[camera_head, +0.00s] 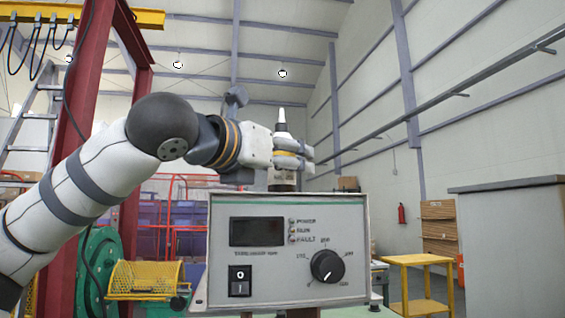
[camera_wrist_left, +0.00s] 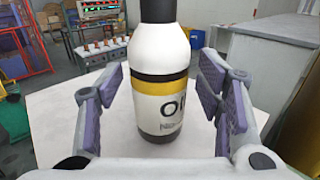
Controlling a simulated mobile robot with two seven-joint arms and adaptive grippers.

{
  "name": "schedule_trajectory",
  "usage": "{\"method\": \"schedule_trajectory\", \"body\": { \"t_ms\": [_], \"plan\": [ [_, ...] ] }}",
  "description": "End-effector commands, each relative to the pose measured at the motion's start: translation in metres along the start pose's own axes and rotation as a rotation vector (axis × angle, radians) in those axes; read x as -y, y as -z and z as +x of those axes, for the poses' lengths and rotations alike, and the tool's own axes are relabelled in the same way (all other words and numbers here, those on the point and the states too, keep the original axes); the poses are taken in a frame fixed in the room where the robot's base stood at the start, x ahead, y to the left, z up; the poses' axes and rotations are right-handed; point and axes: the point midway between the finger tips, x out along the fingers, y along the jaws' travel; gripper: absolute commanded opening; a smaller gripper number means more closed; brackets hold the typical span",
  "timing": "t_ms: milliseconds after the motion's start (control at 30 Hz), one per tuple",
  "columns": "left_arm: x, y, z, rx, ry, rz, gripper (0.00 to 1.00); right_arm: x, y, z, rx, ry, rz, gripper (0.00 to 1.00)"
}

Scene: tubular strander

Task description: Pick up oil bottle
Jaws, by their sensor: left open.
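The oil bottle (camera_wrist_left: 158,55) is white with a yellow band, a dark cap and a dark base. It stands upright on a pale surface (camera_wrist_left: 60,125) in the left wrist view. Gaps show between the fingers and the bottle. My right gripper is in neither view.
A grey control box (camera_head: 288,250) with a dial and switch stands in front of the bottle in the head view. A red column (camera_head: 90,120) is at left. A yellow table (camera_head: 417,262) and grey cabinet (camera_head: 510,250) are at right.

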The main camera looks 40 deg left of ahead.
Motion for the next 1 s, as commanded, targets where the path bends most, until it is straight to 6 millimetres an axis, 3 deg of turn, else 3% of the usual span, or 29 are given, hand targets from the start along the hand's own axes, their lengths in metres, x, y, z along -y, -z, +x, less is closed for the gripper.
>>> {"method": "schedule_trajectory", "body": {
  "t_ms": [200, 467, 767, 867, 1000],
  "plan": [
    [0.0, 0.0, 0.003, 0.0, 0.0, -0.001, 0.6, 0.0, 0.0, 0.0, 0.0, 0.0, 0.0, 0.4],
    [0.0, 0.0, 0.003, 0.0, 0.0, -0.001, 0.04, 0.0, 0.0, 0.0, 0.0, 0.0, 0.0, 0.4],
    [0.0, -0.002, 0.002, 0.001, 0.0, -0.001, 0.03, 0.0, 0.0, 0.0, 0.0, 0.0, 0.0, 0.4],
    [0.0, -0.012, 0.002, 0.003, 0.0, -0.001, 0.03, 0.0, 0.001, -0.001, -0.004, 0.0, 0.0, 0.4],
    [0.007, -0.043, -0.004, 0.006, 0.002, 0.001, 0.03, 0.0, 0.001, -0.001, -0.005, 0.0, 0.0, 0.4]
  ]
}}
